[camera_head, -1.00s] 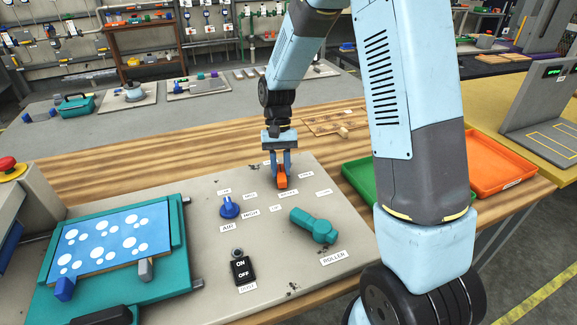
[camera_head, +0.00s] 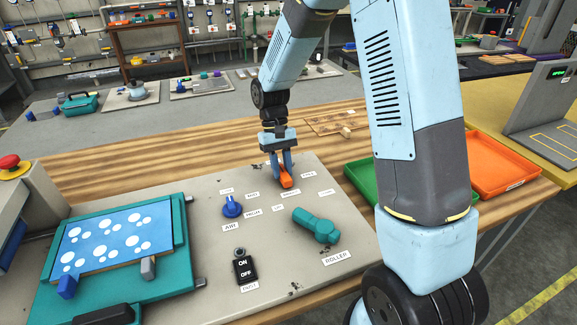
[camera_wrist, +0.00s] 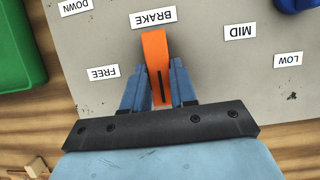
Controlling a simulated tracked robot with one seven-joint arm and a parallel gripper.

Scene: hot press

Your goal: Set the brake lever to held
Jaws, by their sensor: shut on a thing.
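The orange brake lever (camera_head: 286,179) is on the grey control panel (camera_head: 190,215), near the panel's far edge. It also shows in the wrist view (camera_wrist: 155,50), with its rounded end by the BRAKE label (camera_wrist: 153,17) and a dark slot along it. My gripper (camera_head: 281,168) reaches down from above and is shut on the lever. In the wrist view, my two blue fingers (camera_wrist: 158,88) stand on either side of it. A FREE label (camera_wrist: 103,72) lies to the left there. No HELD label is readable; my gripper covers part of the panel.
A blue knob (camera_head: 232,207), a teal roller lever (camera_head: 317,227) and a black ON/OFF switch (camera_head: 245,270) are on the same panel. A teal press frame (camera_head: 180,240) is at the left. Green (camera_head: 358,176) and orange (camera_head: 497,165) trays are at the right.

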